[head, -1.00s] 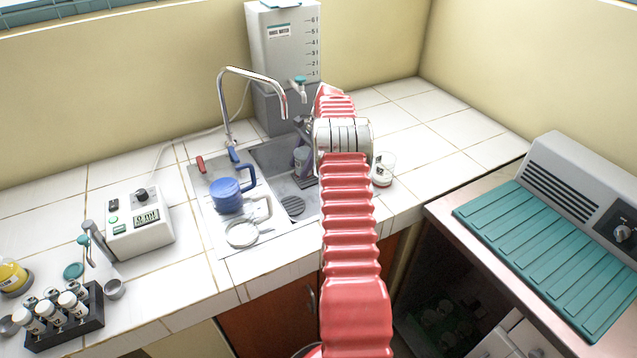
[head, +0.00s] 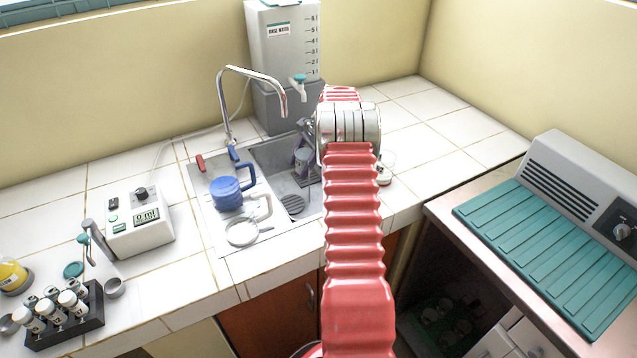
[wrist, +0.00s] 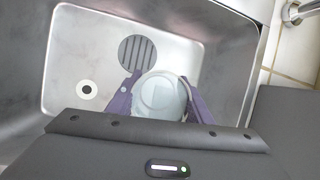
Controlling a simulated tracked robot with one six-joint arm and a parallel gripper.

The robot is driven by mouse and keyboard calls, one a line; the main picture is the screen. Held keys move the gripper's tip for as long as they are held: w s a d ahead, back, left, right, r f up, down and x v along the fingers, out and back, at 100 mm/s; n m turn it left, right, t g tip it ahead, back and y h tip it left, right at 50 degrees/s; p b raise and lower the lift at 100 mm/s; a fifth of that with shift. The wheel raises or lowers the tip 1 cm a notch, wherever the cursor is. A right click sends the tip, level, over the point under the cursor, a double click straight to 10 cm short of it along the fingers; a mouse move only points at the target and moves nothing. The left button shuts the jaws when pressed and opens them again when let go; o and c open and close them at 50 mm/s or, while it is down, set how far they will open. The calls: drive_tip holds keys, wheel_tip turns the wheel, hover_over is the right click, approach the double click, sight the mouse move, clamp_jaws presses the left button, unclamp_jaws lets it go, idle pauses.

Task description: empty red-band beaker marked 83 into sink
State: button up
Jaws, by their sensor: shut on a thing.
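My gripper (wrist: 160,106) is shut on a pale, see-through beaker (wrist: 158,94) over the sink (wrist: 72,55). The two purple fingers press its sides in the wrist view. In the head view, the held beaker (head: 302,161) is small inside the right-hand basin, below my wrist. It looks tilted, but I cannot tell whether liquid is left in it. No band or number can be read on it. A second clear vessel (head: 387,165) stands on the counter right of the sink, partly hidden behind my arm.
The curved tap (head: 221,95) rises behind the sink. A rinse water tank (head: 285,45) stands at the back. A vial rack (head: 75,322) and meter (head: 140,222) are on the left counter.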

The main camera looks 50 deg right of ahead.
sight(302, 163)
drive_tip(key=shift+s+a+r+t+h+p, duration=0.2)
drive_tip(key=shift+s+r+t+h+p, duration=0.25)
drive_tip(key=shift+t+p, duration=0.45)
idle(0.8)
drive_tip(key=shift+s+a+r+n+t+h+p, duration=0.25)
drive_tip(key=shift+s+r+t, duration=0.15)
drive_tip(key=shift+t, duration=0.3)
drive_tip(key=shift+s+a+r+n+t+h+p, duration=0.2)
drive_tip(key=shift+s+r+n+t, duration=0.1)
drive_tip(key=shift+s+t, duration=0.3)
idle(1.1)
drive_tip(key=shift+r+t+h+p, duration=0.3)
drive_tip(key=shift+r+t+p, duration=0.1)
drive_tip(key=shift+t, duration=0.4)
idle(0.5)
drive_tip(key=shift+r+n+t+h+p, duration=0.3)
drive_tip(key=shift+r+t, duration=0.1)
drive_tip(key=shift+t, duration=0.35)
drive_tip(key=shift+r+n+t+h+p, duration=0.25)
drive_tip(key=shift+r+t, duration=0.15)
drive_tip(key=shift+t, duration=0.35)
idle(1.1)
